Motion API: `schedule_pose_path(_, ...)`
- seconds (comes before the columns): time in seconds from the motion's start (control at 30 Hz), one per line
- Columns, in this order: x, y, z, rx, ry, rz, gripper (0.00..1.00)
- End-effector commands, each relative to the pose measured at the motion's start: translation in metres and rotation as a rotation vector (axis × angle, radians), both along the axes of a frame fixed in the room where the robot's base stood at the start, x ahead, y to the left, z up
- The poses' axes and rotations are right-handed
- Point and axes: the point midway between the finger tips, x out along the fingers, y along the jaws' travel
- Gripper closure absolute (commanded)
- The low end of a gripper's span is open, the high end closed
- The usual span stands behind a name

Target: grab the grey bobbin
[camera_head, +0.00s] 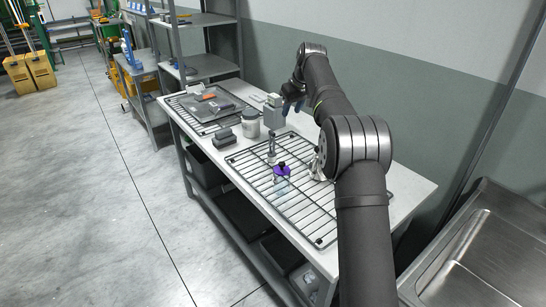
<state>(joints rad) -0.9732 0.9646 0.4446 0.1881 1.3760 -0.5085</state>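A slim grey upright piece (271,150), which looks like the grey bobbin, stands at the left side of the wire rack (309,228) on the table. A purple bobbin (282,171) with a dark top stands just in front of it. A pale object (318,166) on the rack is partly hidden behind my arm. My gripper (293,107) hangs above the back of the table, up and right of the grey bobbin and apart from it.
A tray (211,104) with small items lies at the table's far end. A metal sink (480,260) is at right. The rack's front is mostly clear.

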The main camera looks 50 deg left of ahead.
Motion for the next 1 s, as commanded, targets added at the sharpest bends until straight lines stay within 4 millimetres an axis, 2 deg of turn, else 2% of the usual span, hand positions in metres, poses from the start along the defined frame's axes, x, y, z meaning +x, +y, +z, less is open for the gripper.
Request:
schedule_pose_path(0.03, -0.012, 0.009, -0.001, -0.005, 0.003, 0.027, 0.64)
schedule_pose_path(0.17, -0.024, 0.019, -0.006, -0.011, 0.009, 0.055, 0.64)
schedule_pose_path(0.7, -0.021, 0.058, -0.102, -0.011, 0.008, 0.054, 0.64)
schedule_pose_path(1.0, -0.021, 0.064, -0.119, -0.011, 0.008, 0.054, 0.64)
